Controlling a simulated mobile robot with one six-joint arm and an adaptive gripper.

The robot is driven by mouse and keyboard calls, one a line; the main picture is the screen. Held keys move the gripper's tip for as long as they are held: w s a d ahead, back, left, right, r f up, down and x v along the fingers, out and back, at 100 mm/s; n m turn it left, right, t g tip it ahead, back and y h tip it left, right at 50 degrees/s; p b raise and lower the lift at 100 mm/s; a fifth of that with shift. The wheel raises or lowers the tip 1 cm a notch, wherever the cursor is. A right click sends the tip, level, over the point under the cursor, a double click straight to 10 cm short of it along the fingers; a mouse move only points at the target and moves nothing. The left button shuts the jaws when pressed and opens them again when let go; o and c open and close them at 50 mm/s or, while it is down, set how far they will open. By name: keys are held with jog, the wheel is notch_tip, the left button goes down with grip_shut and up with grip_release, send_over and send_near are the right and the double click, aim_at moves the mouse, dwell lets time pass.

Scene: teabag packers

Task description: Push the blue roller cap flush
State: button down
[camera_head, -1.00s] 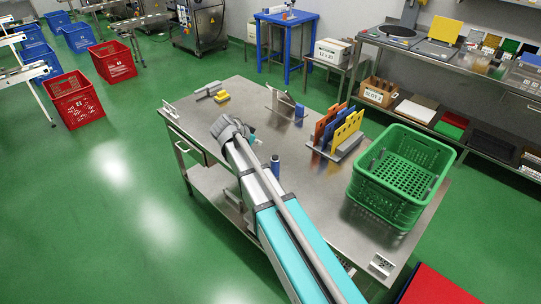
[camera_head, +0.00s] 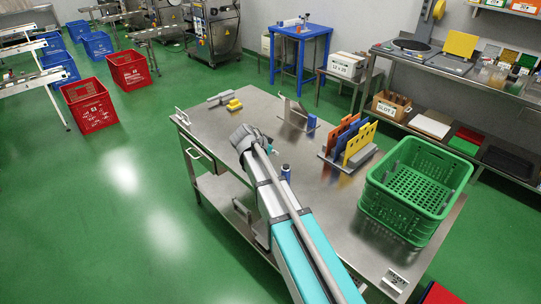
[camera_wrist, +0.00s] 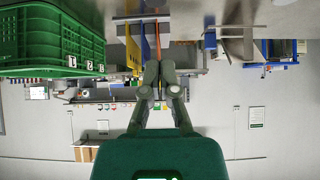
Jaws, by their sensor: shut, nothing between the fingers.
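Two small blue cylinders show on the steel table (camera_head: 340,232) in the head view. One blue cylinder (camera_head: 311,121) is beside an upright metal bracket (camera_head: 291,110) near the far edge. The other blue cylinder (camera_head: 286,172) stands close to the right side of my arm. I cannot tell which is the roller cap or how it is seated. My gripper (camera_wrist: 159,70) is shut and empty in the wrist view, which looks upside down. In the head view my wrist is over the table's left part and hides the fingertips.
A rack of orange, blue and yellow plates (camera_head: 350,138) stands right of my arm. A green crate (camera_head: 415,225) fills the table's right end. A yellow block (camera_head: 234,104) lies at the far left. The middle of the tabletop is mostly clear.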

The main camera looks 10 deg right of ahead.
jog(key=b, duration=0.4)
send_over(285, 166)
jog(key=s+a, duration=0.1)
jog(key=a, duration=0.1)
notch_tip(285, 166, down, 4)
jog(key=f, duration=0.1)
jog(key=shift+s+d+f+b, duration=0.1)
jog(key=shift+d+f+b, duration=0.05)
jog(key=shift+f+b, duration=1.55)
